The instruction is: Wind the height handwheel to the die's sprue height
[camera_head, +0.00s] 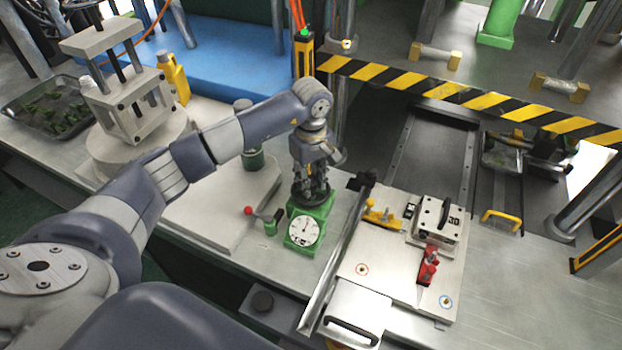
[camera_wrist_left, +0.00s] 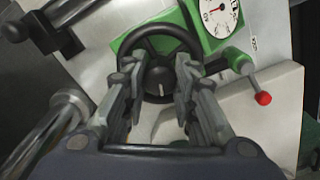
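The black height handwheel (camera_head: 311,190) sits on top of a green housing (camera_head: 318,212) with a round white dial (camera_head: 303,231). In the left wrist view the handwheel (camera_wrist_left: 157,37) shows as a rim around a dark hub (camera_wrist_left: 158,82), beside the dial (camera_wrist_left: 217,14). My left gripper (camera_head: 312,184) points down over the wheel. In the wrist view the left gripper's fingers (camera_wrist_left: 160,100) are apart, either side of the hub and overlapping the rim; contact cannot be told. The die (camera_head: 438,222), a pale block marked 30 with a black handle, sits on the plate at right. My right gripper is out of view.
A lever with a red knob (camera_head: 248,211) stands left of the dial; it also shows in the wrist view (camera_wrist_left: 263,98). A red clamp (camera_head: 428,265) and a yellow clamp (camera_head: 382,215) flank the die. A striped beam (camera_head: 450,92) crosses behind.

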